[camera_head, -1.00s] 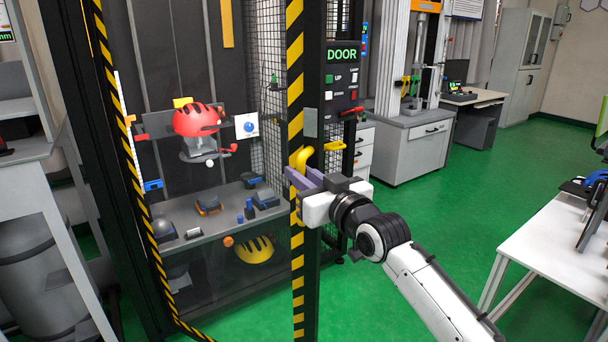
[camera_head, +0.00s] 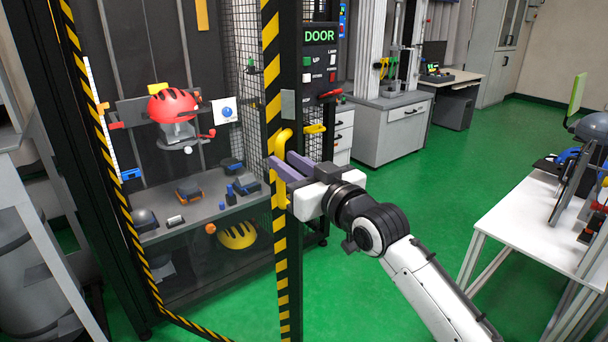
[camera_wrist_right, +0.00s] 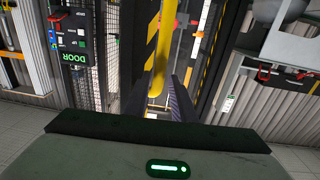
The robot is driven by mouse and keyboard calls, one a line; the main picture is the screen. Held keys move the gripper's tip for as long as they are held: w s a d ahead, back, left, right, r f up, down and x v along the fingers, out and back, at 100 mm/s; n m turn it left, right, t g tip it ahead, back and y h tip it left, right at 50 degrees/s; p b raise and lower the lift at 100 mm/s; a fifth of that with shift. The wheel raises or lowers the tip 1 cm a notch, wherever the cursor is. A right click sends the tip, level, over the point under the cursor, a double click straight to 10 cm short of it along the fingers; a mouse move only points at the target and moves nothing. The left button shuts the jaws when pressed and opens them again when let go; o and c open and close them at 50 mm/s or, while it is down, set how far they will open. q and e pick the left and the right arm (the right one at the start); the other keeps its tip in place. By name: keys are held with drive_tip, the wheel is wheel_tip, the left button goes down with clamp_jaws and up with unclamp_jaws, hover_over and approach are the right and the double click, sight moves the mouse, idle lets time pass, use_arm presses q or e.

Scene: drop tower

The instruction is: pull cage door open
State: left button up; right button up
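The cage door (camera_head: 277,255) has a black and yellow striped edge and a yellow handle (camera_head: 283,140). It stands partly open, its bottom edge angled out toward me from the cage, with green floor between them. My right gripper (camera_head: 281,161) has its purple fingers on either side of the upright handle and appears shut on it. In the right wrist view the yellow handle (camera_wrist_right: 165,45) runs down between the fingers (camera_wrist_right: 160,97), whose gap is about the bar's width. The exact contact is partly hidden. My left gripper is not in view.
The DOOR panel (camera_head: 319,65) sits on the cage post behind the door edge, with a yellow latch piece (camera_head: 315,129) below. Inside are a red helmet (camera_head: 173,106) and a shelf (camera_head: 205,208). A white table (camera_head: 535,225) stands at right. Green floor between is clear.

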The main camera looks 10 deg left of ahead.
drive_tip(key=v, duration=0.6)
drive_tip(key=shift+s+d, duration=0.2)
drive_tip(key=shift+s, duration=0.05)
